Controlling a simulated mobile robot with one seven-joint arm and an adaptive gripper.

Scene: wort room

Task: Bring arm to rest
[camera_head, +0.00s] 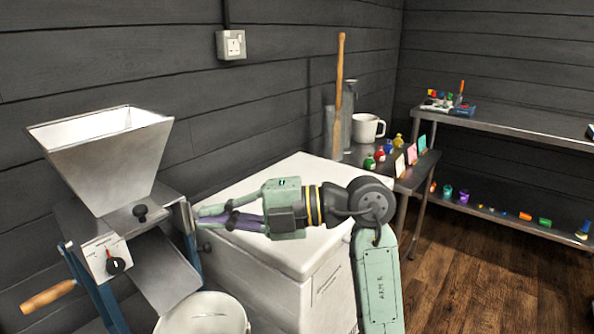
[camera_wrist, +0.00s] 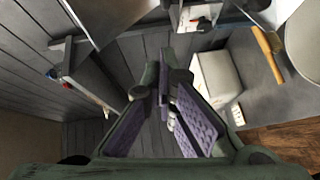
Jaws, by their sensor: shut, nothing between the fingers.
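My arm rises from the lower right in the head view and bends left over the white chest (camera_head: 290,180). My gripper (camera_head: 202,218) points left, with its fingertips close to the right side of the grain mill (camera_head: 110,215); I cannot tell whether they touch it. In the wrist view my gripper (camera_wrist: 163,78) has its purple-padded fingers coming together at the tips, shut and empty. Part of the chest top is hidden behind my arm.
A white bucket (camera_head: 203,315) stands below the mill's chute. A wooden paddle (camera_head: 338,95), a white mug (camera_head: 368,130) and coloured bottles stand behind the chest. Metal shelves (camera_head: 500,125) line the right wall. The wooden floor (camera_head: 480,280) at right is clear.

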